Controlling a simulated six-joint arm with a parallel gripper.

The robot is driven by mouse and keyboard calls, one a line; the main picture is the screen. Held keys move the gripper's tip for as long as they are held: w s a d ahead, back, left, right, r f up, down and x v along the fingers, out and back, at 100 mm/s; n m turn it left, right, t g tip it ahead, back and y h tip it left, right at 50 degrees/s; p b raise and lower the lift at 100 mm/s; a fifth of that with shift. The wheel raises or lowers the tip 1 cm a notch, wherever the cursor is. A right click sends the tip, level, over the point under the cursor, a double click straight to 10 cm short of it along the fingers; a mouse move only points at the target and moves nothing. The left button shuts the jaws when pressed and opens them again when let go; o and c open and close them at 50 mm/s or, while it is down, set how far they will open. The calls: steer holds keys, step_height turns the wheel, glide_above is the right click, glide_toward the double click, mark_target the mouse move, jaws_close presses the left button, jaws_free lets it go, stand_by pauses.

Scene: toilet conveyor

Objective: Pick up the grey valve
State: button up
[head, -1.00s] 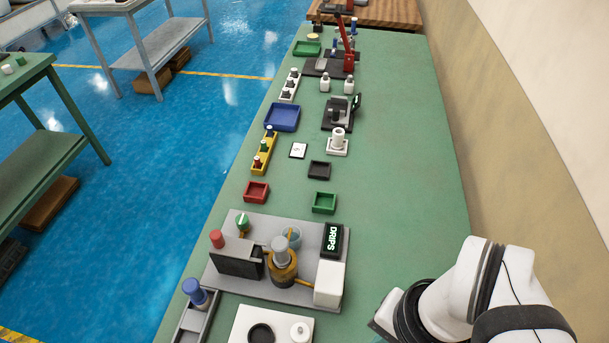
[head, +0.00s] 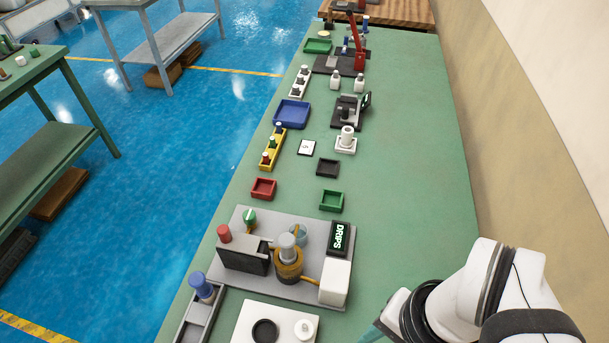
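A grey round-topped piece (head: 286,242), which looks like the grey valve, stands upright on a brass-coloured body (head: 288,270). That body sits on a grey base plate (head: 235,282) at the near end of the green bench. The lower part of the grey piece is hidden by the brass body. My white arm enters at the lower right, to the right of the plate. My gripper itself is not visible; only a teal edge shows at the bottom of the picture, and I cannot tell what it is.
The plate also carries a DRIPS display (head: 339,237), a white block (head: 335,281), a dark box (head: 241,257), a red knob (head: 223,233) and a green knob (head: 249,217). A grey tray (head: 205,320) with a blue-topped piece (head: 201,287) lies front left. The bench's right side is clear.

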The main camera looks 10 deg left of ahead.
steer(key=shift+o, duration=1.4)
